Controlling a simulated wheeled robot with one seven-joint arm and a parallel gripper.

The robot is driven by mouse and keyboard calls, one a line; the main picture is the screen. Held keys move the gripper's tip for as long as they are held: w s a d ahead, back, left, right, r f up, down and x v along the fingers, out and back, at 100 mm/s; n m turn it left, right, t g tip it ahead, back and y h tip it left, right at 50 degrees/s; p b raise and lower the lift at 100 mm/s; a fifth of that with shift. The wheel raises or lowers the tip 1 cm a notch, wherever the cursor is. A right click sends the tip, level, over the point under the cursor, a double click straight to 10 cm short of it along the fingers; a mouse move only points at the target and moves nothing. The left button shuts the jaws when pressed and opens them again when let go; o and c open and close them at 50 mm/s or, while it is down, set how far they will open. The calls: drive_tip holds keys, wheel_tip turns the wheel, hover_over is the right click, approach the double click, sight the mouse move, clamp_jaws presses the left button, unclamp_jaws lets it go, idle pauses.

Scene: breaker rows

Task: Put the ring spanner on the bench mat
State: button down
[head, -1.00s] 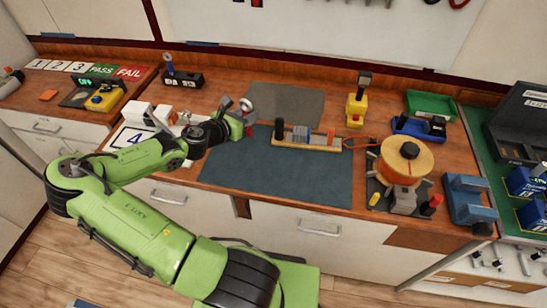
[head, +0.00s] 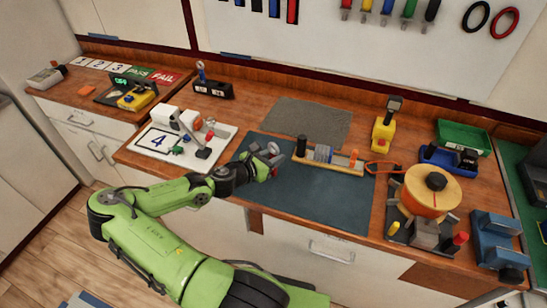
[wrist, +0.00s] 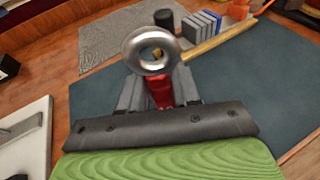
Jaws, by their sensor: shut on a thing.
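The ring spanner (wrist: 152,50) shows in the wrist view as a shiny metal ring standing up from between my fingers, with a red part below it. My gripper (wrist: 160,92) is shut on it. In the head view the spanner's ring (head: 273,148) shows small at the end of my gripper (head: 270,160). The gripper is over the left part of the dark blue-grey bench mat (head: 320,195). The spanner appears to be held above the mat; its lower end is hidden by the fingers.
A wooden rail with breaker blocks (head: 322,153) lies along the mat's back part, close to the right of my gripper. An orange reel (head: 428,190) stands at right. The mat's front and right are clear.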

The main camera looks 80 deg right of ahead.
drive_tip(key=c, duration=0.8)
unclamp_jaws()
drive_tip(key=shift+f, duration=0.1)
drive_tip(key=w+a+r+m+t+y, duration=0.25)
drive_tip(key=w+a, duration=0.25)
drive_tip(key=a, duration=0.5)
drive_tip(key=w+a+r+m+t+y+p, duration=0.15)
drive_tip(key=w+a+m+y, duration=0.3)
drive_tip(key=a, duration=0.65)
drive_tip(key=w+a+r+m+t+y+b, duration=0.1)
drive_tip(key=w+a+r+m+t+y, duration=0.3)
drive_tip(key=a, duration=0.6)
drive_tip(key=s+a+r+t+y, duration=0.1)
drive_tip(key=s+a+r+t, duration=0.1)
drive_tip(key=a+r, duration=0.5)
drive_tip(key=s+a+r+m+t, duration=0.1)
drive_tip(key=s+a+r+t, duration=0.1)
drive_tip(key=a+r, duration=0.5)
drive_tip(key=shift+s+a+y, duration=0.15)
drive_tip(key=shift+s+y, duration=0.25)
drive_tip(key=shift+s, duration=0.35)
